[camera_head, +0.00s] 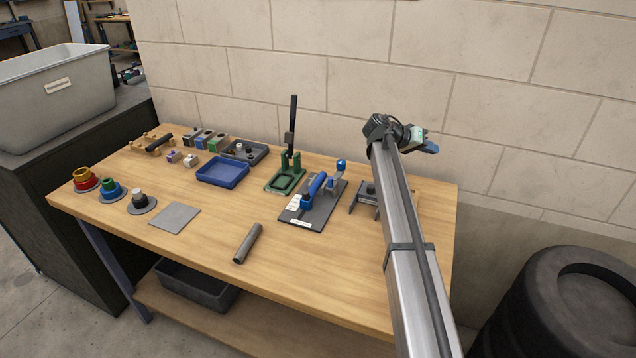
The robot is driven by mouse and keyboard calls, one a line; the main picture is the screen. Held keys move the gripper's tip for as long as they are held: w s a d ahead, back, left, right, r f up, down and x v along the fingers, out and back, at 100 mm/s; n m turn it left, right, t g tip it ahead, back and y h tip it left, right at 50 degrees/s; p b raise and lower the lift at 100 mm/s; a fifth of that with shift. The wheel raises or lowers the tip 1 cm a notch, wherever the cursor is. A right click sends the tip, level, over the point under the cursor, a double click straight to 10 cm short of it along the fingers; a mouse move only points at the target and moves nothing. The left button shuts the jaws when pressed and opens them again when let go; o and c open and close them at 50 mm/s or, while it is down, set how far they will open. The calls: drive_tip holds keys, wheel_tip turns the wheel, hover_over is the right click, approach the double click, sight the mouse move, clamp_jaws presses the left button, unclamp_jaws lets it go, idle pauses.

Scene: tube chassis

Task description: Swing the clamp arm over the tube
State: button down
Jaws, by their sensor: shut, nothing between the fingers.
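A dark base plate (306,219) with white labels lies right of the middle of the bench. A blue tube-like part (316,184) lies slanted on it. A small post with a blue knob (341,165) stands at the plate's back right, beside the blue part; it looks like the clamp arm, but its details are too small to tell. A loose grey tube (248,243) lies on the bench near the front. My arm rises on the right, and my gripper (431,148), with blue tips, is at its upper end, shut and empty, well above and right of the plate.
A green press-like fixture (286,180) with a tall black lever stands left of the plate. A grey pronged stand (364,194) is partly behind my arm. A blue tray (222,173), grey square sheet (175,217) and several small parts are to the left. The front of the bench is mostly clear.

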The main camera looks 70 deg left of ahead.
drive_tip(key=s+a+n+y, duration=0.1)
drive_tip(key=s+a+n, duration=0.1)
drive_tip(key=s, duration=0.9)
drive_tip(key=s+a+n+t+y, duration=0.1)
drive_tip(key=s+a, duration=0.4)
drive_tip(key=s, duration=0.6)
drive_tip(key=s+a+f+n+t+y, duration=0.1)
drive_tip(key=s+a, duration=0.3)
drive_tip(key=s, duration=0.7)
drive_tip(key=shift+s+n+y, duration=0.3)
drive_tip(key=shift+n, duration=0.5)
drive_tip(key=s+d+f+n+t, duration=0.1)
drive_tip(key=s+d+n, duration=0.1)
drive_tip(key=s, duration=0.3)
drive_tip(key=s+d+f+n+t+y, duration=0.1)
drive_tip(key=s+d+f+n, duration=0.1)
drive_tip(key=s, duration=0.3)
drive_tip(key=s+d+f+n+y, duration=0.1)
drive_tip(key=s+d+n, duration=0.1)
drive_tip(key=s, duration=0.3)
drive_tip(key=shift+s+d+f+n+t, duration=0.1)
drive_tip(key=shift+d+f+n+t, duration=0.05)
drive_tip(key=shift+f+n+t, duration=0.2)
